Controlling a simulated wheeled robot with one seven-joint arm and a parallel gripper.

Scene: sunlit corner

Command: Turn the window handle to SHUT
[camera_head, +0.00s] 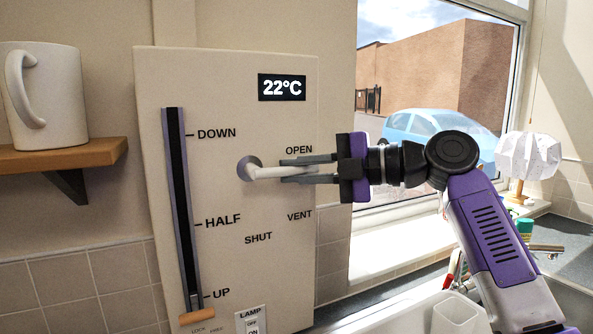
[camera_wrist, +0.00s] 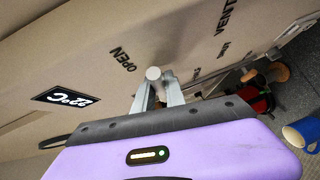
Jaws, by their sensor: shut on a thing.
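The window handle (camera_head: 270,172) is a pale lever on a round grey hub on the cream panel (camera_head: 225,80). It points right, nearly level, just below the OPEN label (camera_head: 299,150). The VENT label (camera_head: 299,216) is lower right of the hub and the SHUT label (camera_head: 258,238) is below it. My gripper (camera_head: 308,169) comes from the right, with its two grey fingers above and below the lever's outer part, shut on it. In the wrist view the handle's round pale end (camera_wrist: 153,73) shows at the fingertips.
A vertical slider (camera_head: 180,200) marked DOWN, HALF and UP has its orange knob (camera_head: 197,317) at the bottom. A LAMP switch (camera_head: 251,322) is at the panel's lower edge. A mug (camera_head: 55,100) stands on a wooden shelf (camera_head: 70,155) at left. A white lamp (camera_head: 528,156) stands at right.

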